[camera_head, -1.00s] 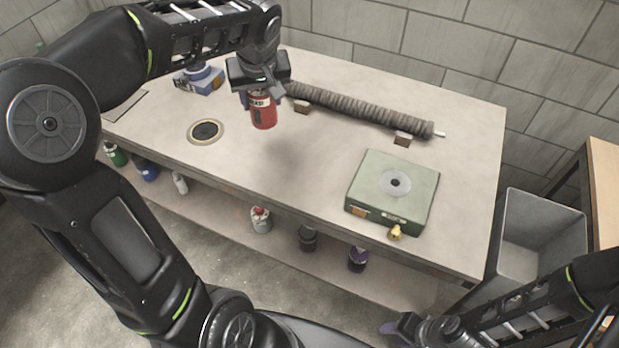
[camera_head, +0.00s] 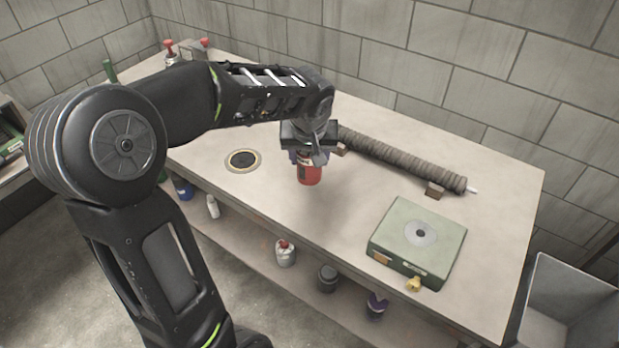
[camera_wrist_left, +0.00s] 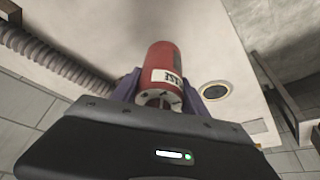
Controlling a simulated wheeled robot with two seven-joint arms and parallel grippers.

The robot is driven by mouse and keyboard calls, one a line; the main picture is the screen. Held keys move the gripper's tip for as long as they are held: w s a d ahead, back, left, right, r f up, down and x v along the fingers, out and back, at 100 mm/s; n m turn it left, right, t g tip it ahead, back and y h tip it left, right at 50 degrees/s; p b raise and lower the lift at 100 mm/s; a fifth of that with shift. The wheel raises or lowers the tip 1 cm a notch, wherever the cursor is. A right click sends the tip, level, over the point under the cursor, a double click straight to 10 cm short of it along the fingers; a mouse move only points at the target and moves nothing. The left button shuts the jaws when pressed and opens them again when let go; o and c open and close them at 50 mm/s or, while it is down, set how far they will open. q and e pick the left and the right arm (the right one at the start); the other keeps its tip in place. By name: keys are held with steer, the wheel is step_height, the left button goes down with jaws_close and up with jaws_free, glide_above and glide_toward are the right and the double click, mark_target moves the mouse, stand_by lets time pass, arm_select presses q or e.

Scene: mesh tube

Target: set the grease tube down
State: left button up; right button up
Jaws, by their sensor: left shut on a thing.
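The red grease tube (camera_head: 309,174) is held upright by my left gripper (camera_head: 308,157) over the middle of the workbench. The gripper is shut on its upper part and hides its top. I cannot tell whether its lower end touches the bench top. In the left wrist view the tube (camera_wrist_left: 165,62), with a white label, sits between the purple fingers of my left gripper (camera_wrist_left: 160,95). My right gripper is not in view.
The workbench (camera_head: 260,205) has a dark round inset (camera_head: 243,160) left of the tube. A wrapped mesh tube (camera_head: 400,160) lies on blocks behind. A green box (camera_head: 418,240) stands at right. Bare bench lies in front of the tube. Bottles stand on the lower shelf.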

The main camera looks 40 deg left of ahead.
mark_target(309, 174)
arm_select(q)
steer(key=shift+f, duration=0.35)
steer(key=shift+f, duration=2.55)
steer(key=shift+f, duration=0.15)
steer(key=o, duration=1.5)
steer(key=shift+r, duration=0.3)
steer(key=v, duration=1.1)
steer(key=shift+s+d+r, duration=0.1)
steer(key=shift+s+r, duration=0.1)
steer(key=shift+r, duration=0.15)
